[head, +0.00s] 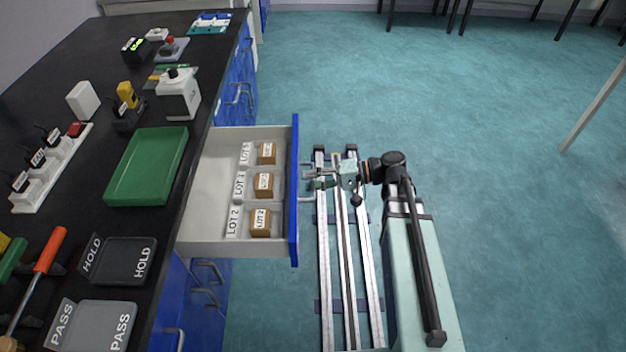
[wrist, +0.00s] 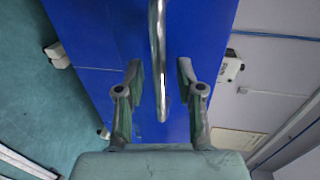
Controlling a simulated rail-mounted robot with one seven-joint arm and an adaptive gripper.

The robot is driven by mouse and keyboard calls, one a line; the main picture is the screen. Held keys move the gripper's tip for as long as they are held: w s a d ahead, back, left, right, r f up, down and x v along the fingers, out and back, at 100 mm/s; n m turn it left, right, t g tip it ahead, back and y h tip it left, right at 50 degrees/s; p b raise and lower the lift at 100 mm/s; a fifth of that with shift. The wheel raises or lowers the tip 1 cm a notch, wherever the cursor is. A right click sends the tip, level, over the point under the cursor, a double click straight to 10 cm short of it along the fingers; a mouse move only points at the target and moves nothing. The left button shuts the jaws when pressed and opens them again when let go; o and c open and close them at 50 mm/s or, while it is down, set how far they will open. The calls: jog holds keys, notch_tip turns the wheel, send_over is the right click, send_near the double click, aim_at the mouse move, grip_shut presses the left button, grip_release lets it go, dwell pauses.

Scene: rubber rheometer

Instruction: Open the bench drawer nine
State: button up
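A bench drawer (head: 212,180) stands pulled well out from the black-topped bench, its blue front (head: 295,190) facing my arm. I cannot read a number on it. Inside lie several small brown blocks and white lot labels. My gripper (head: 318,178) is just outside the drawer front. In the wrist view, the drawer's metal bar handle (wrist: 158,60) runs between the two fingers of my gripper (wrist: 159,75). The fingers are spread, with a gap on each side of the bar. The blue front (wrist: 205,50) fills the middle of the wrist view.
The bench top (head: 75,200) holds a green tray (head: 147,165), HOLD and PASS trays and small devices. More blue drawers with handles (head: 205,285) are below and beside the open one. Rails (head: 341,260) lie on the floor under my arm.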

jog(key=v, duration=1.2)
